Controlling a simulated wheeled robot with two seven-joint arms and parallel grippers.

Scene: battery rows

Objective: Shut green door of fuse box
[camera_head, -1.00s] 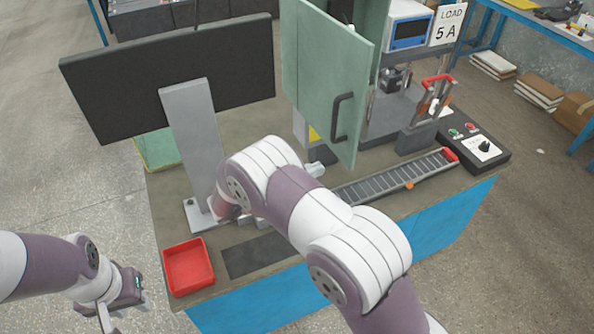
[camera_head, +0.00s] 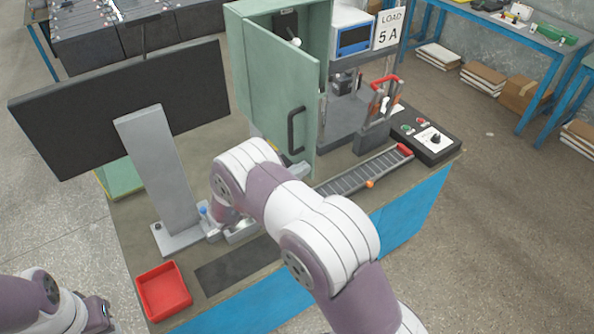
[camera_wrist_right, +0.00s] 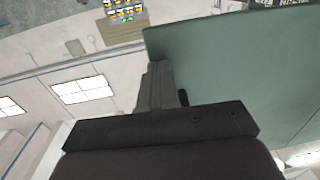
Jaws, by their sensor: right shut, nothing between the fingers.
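The green door (camera_head: 270,90) of the fuse box stands partly open, with its black handle (camera_head: 296,130) near the free edge. The box (camera_head: 236,60) shows its dark interior above and beside the door. In the right wrist view the green panel (camera_wrist_right: 230,70) fills the upper right. My right gripper (camera_head: 292,172) is near the door's lower edge, mostly hidden by my own arm. In the wrist view its fingers (camera_wrist_right: 158,88) are shut and empty, close beside the panel's edge; contact is unclear. My left gripper (camera_head: 97,314) is at the lower left, far from the box, its fingers unclear.
A dark monitor on a grey stand (camera_head: 160,170) is left of the box. A red tray (camera_head: 163,291) sits at the front left of the bench. A roller strip (camera_head: 360,172), a control box (camera_head: 432,140) and a load unit (camera_head: 353,35) are to the right.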

